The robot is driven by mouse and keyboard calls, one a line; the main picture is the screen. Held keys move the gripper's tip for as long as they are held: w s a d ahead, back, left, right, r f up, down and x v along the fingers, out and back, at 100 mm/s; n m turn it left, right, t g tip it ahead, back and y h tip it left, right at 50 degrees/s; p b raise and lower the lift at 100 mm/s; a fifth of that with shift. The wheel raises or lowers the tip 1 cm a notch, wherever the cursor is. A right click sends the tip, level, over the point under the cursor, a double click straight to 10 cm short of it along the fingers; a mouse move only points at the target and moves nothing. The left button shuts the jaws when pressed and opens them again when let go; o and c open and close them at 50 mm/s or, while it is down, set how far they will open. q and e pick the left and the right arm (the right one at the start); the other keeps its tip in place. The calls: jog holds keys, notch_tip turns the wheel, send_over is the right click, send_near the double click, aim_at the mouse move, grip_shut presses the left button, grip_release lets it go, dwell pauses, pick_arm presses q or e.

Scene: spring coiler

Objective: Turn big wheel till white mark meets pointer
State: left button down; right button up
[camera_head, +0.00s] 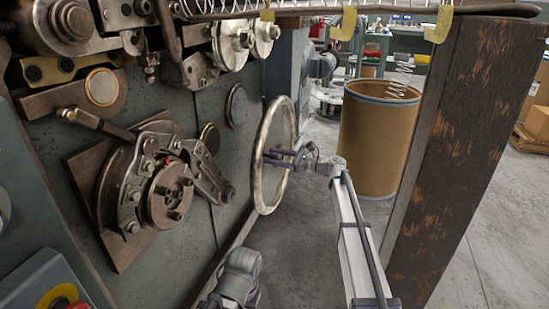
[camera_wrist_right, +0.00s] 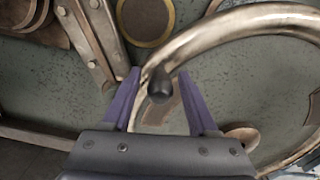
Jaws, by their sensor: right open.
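The big wheel (camera_head: 293,128) is a pale metal ring standing upright beside the machine's green panel. In the right wrist view its shiny rim (camera_wrist_right: 205,32) curves in from the upper right and passes down between the fingers. My right gripper (camera_head: 268,157) has its purple fingers at the wheel. In the wrist view the right gripper (camera_wrist_right: 158,75) is open, with a dark rounded knob (camera_wrist_right: 160,86) between its fingers. The fingers do not visibly clamp the knob or rim. I cannot make out a white mark or a pointer.
The machine's front (camera_head: 228,165) carries rollers, discs and a coiling head (camera_head: 168,193) left of the wheel. A thick rusty post (camera_head: 455,150) stands to the right. A brown drum (camera_head: 372,145) stands behind my right arm. An emergency button (camera_head: 58,297) is at lower left.

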grip_shut()
dwell(0.5)
dwell(0.9)
